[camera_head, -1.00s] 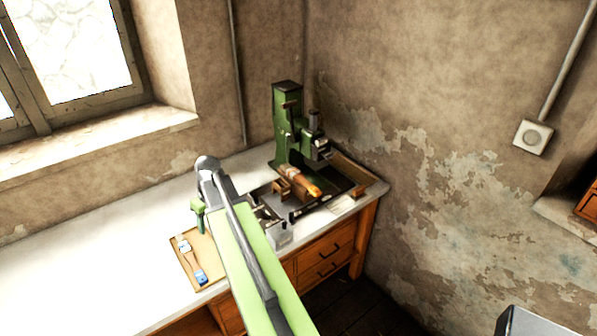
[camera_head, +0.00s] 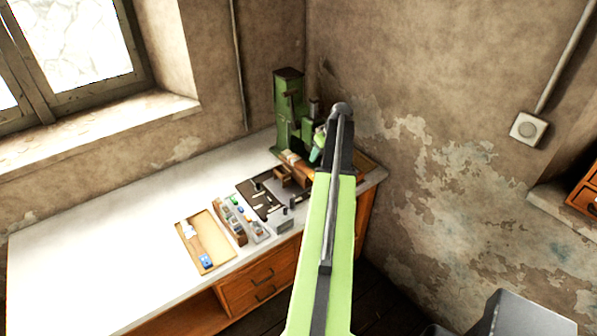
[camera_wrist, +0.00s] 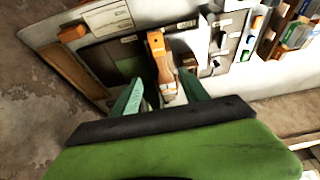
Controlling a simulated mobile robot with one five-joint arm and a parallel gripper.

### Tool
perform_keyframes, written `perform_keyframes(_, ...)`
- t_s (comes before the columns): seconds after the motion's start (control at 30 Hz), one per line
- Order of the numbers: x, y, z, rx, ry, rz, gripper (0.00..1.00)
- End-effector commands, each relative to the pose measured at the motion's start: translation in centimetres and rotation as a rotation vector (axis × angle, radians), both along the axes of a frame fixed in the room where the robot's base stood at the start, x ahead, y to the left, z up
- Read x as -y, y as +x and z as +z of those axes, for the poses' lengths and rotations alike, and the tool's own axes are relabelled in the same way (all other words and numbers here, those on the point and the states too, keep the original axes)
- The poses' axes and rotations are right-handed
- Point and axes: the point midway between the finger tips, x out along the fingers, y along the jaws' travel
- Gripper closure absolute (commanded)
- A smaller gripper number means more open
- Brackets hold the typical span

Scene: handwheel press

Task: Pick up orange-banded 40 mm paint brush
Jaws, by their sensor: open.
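The orange-banded brush (camera_wrist: 155,43) shows in the wrist view as an orange and brown piece lying on the dark press base, its near end between my fingertips in the picture. My gripper (camera_wrist: 164,82) is open, with one green finger on each side of that end; I cannot tell whether they touch it. In the head view, my gripper (camera_head: 319,147) is in front of the green press (camera_head: 289,100), at the right end of the bench. There my arm hides most of the brush; a brown part (camera_head: 295,159) shows left of the gripper.
A wooden tray (camera_head: 187,250) with a blue-ended item lies left on the white bench (camera_head: 105,235). Between it and the press are a bin of small parts (camera_head: 230,222) and a dark tool mat (camera_head: 258,207). The bench's left part is clear. The wall is close on the right.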

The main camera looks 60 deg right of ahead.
Motion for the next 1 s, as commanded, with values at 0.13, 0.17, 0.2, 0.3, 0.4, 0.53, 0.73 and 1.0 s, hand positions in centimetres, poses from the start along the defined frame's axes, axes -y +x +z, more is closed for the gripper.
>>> perform_keyframes(0.13,0.5,1.3,-4.3,0.000,0.000,0.001,0.47)
perform_keyframes(0.17,0.6,1.5,-4.9,-0.001,0.000,0.001,0.47)
perform_keyframes(0.2,0.7,1.8,-5.7,-0.001,0.000,0.001,0.47)
perform_keyframes(0.3,0.9,2.5,-7.4,-0.001,0.000,0.000,0.47)
perform_keyframes(0.4,1.0,2.9,-7.9,-0.001,0.000,0.000,0.47)
perform_keyframes(0.53,1.0,3.0,-7.7,0.000,0.000,-0.001,0.47)
perform_keyframes(0.73,1.1,3.5,-10.1,0.000,0.000,-0.001,0.47)
perform_keyframes(1.0,1.4,4.6,-12.8,0.000,-0.001,-0.001,0.47)
